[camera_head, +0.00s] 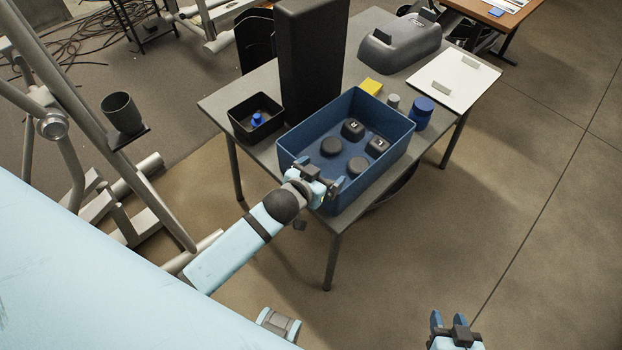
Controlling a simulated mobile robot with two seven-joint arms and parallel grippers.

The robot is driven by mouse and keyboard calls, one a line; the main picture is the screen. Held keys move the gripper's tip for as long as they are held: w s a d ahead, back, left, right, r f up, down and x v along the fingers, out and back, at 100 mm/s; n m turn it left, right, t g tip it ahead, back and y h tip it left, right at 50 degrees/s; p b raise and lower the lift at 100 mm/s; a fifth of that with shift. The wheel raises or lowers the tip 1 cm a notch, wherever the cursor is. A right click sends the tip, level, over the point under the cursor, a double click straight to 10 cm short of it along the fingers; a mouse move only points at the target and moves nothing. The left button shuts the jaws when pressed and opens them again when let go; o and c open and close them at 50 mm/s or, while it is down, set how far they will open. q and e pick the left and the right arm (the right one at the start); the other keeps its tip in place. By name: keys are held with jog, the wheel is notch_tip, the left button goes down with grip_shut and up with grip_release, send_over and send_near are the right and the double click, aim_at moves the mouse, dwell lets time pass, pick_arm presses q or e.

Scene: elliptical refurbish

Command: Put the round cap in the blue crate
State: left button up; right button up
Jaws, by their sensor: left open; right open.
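The blue crate (403,152) stands on the grey table with its open top up. Inside it lie two dark round caps, one further left (331,146) and one nearer the front (357,164). I cannot tell which one is the task's round cap. My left gripper (319,174) is open and empty, at the crate's near left wall, hiding part of that wall; I cannot tell whether it touches. My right gripper (454,322) is open and empty at the bottom edge of the view, well away from the table.
Two dark lettered blocks (352,129) are also in the crate. A black bin (239,122) holds a blue object (257,119). A tall black box (312,60) stands behind. A blue cylinder (422,110), a small grey cylinder (393,101) and a yellow block (371,86) stand nearby.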

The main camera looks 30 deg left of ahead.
pick_arm(q)
jog(key=s+f+g, duration=0.1)
jog(key=s+f, duration=0.2)
jog(key=s, duration=0.6)
jog(key=s+f+m+g+h, duration=0.1)
jog(key=s+f, duration=0.3)
jog(key=s, duration=0.5)
jog(key=shift+a+f, duration=0.2)
jog(key=shift+a, duration=0.05)
